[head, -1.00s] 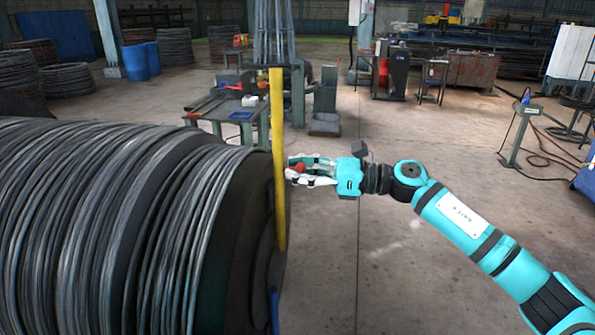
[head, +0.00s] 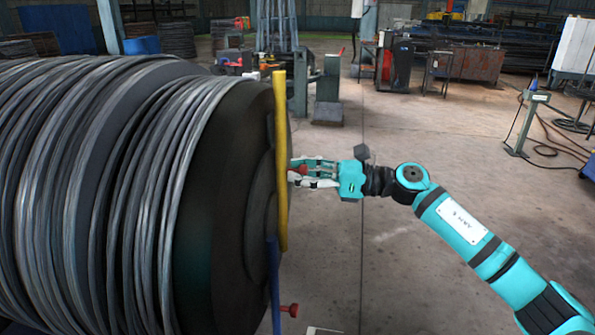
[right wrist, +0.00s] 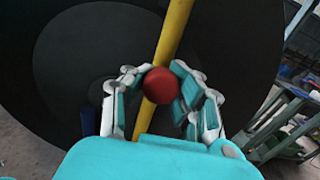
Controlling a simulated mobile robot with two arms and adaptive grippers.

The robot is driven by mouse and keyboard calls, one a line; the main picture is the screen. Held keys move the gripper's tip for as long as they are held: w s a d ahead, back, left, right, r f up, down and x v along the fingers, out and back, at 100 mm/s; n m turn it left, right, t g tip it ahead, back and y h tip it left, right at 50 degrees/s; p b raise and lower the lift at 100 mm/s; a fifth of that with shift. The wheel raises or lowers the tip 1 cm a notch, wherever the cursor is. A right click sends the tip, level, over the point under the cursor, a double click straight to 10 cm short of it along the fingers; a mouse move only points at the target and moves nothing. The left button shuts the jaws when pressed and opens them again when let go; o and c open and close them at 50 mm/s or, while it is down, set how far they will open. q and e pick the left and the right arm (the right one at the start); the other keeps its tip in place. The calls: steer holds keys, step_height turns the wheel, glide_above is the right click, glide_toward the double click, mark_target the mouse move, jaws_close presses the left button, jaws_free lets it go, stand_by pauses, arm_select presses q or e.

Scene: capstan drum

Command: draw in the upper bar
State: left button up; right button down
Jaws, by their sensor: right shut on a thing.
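The upper bar is a long yellow bar (head: 281,120), standing nearly upright against the dark end face of the drum (head: 225,200). It also shows in the right wrist view (right wrist: 174,30), slightly tilted. A red knob (right wrist: 160,85) sits in front of the yellow bar, between the fingers of my right gripper (head: 302,173). The right gripper is shut on this knob, with a finger on each side. A blue bar (head: 274,285) hangs below the yellow one, with its own red knob (head: 290,310) free. My left gripper is not in view.
Wire coils (head: 110,180) wrap the drum on the left. A green-grey stand (head: 327,95) and benches stand behind. A small post with cables (head: 525,125) is at the right. The concrete floor (head: 440,160) between is clear.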

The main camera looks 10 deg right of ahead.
arm_select(q)
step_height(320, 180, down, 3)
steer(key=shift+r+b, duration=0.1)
steer(key=shift+b, duration=0.7)
arm_select(e)
step_height(320, 180, down, 3)
steer(key=shift+d+f, duration=0.15)
steer(key=shift+f, duration=0.05)
steer(key=c, duration=1.6)
jaws_free()
steer(key=shift+f, duration=0.1)
steer(key=o, duration=0.6)
steer(key=shift+s+d, duration=0.15)
steer(key=shift+d, duration=0.35)
steer(key=shift+o, duration=0.3)
steer(key=shift+a+r, duration=0.25)
steer(key=shift+a, duration=0.1)
steer(key=v, duration=1.2)
